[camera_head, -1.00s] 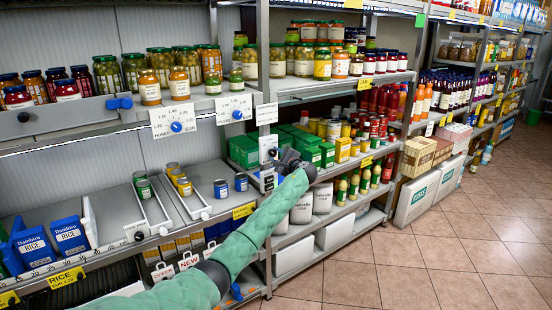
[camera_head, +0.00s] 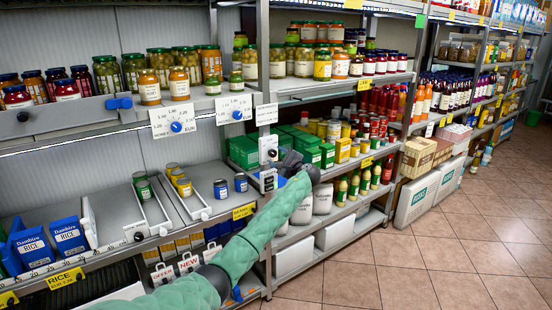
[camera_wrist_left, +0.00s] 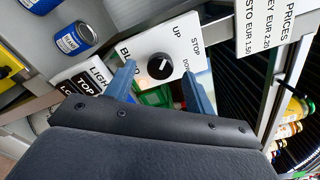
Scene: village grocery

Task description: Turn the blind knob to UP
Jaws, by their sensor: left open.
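The blind knob (camera_wrist_left: 159,66) is a round black dial with a short white mark, on a white panel (camera_wrist_left: 181,40) lettered UP, STOP and DOWN in the left wrist view. Its mark slants toward the upper right; I cannot tell exactly which word it meets. My left gripper (camera_wrist_left: 158,70) is open, one blue-grey finger on each side of the knob. I cannot tell whether they touch it. In the head view the panel (camera_head: 266,142) is on the shelf post, and my left gripper (camera_head: 284,160) is close to it, partly hiding it. My right gripper is not in view.
A lights panel (camera_wrist_left: 88,80) sits beside the blind panel. A price sign (camera_wrist_left: 262,30) hangs at the right. Blue tins (camera_wrist_left: 74,38) stand on the shelf nearby. Green boxes (camera_head: 243,150) are behind the gripper. The tiled floor (camera_head: 440,245) on the right is clear.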

